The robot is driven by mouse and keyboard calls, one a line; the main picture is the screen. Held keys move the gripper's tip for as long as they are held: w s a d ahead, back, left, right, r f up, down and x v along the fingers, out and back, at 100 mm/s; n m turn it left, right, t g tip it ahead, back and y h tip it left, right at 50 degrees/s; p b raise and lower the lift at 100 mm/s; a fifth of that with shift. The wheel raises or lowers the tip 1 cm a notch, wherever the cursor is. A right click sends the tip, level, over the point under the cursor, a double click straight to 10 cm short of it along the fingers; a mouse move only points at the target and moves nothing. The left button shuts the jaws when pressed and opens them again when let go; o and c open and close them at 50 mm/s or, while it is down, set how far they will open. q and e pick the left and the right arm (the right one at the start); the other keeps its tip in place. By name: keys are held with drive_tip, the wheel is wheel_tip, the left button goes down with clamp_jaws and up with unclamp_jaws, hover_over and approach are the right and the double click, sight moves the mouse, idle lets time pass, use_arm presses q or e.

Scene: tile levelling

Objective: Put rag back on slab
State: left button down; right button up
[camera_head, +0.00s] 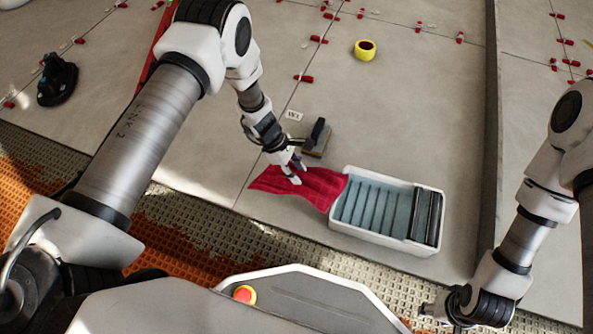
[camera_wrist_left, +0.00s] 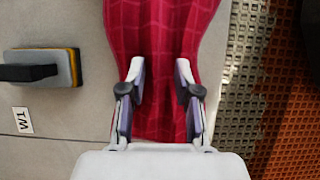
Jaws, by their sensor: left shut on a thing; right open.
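The red rag (camera_head: 318,188) lies spread over the grey slab (camera_head: 215,160) near its front edge. Its right end reaches the left side of the white tub and seems to touch or overlap the rim. My left gripper (camera_head: 295,174) is over the rag's left-middle part, shut on it. In the left wrist view the rag (camera_wrist_left: 160,40) runs between and beyond the fingers of my left gripper (camera_wrist_left: 160,80). My right gripper (camera_head: 437,312) is open and empty at the lower right, away from the rag.
The white tub (camera_head: 385,245) holds bluish water and a ribbed rack with dark rollers. A sponge float (camera_head: 317,140) and a W1 label (camera_head: 294,115) lie behind the rag. A yellow tape roll (camera_head: 365,50) and red clips sit farther back. A black suction lifter (camera_head: 57,80) stands left.

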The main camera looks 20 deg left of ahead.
use_arm(q)
drive_tip(key=shift+f, duration=0.35)
drive_tip(key=c, duration=0.8)
unclamp_jaws()
drive_tip(key=shift+r, duration=0.25)
drive_tip(key=p+v, duration=0.6)
drive_tip(key=v, duration=0.7)
drive_tip(key=s+a+f+m+g+y, duration=0.1)
drive_tip(key=s+a+f+m+y, duration=0.2)
drive_tip(key=s, duration=0.5)
drive_tip(key=s+a+f+m+g+y, duration=0.1)
drive_tip(key=s+f+m+y, duration=0.2)
drive_tip(key=s, duration=0.5)
drive_tip(key=s+r+m, duration=0.1)
drive_tip(key=s+m, duration=0.2)
drive_tip(key=s+d+m+t, duration=0.1)
drive_tip(key=s+m, duration=0.3)
drive_tip(key=s+r+m+t, duration=0.1)
drive_tip(key=s+m, duration=0.3)
drive_tip(key=shift+d+r, duration=0.15)
drive_tip(key=shift+r, duration=0.2)
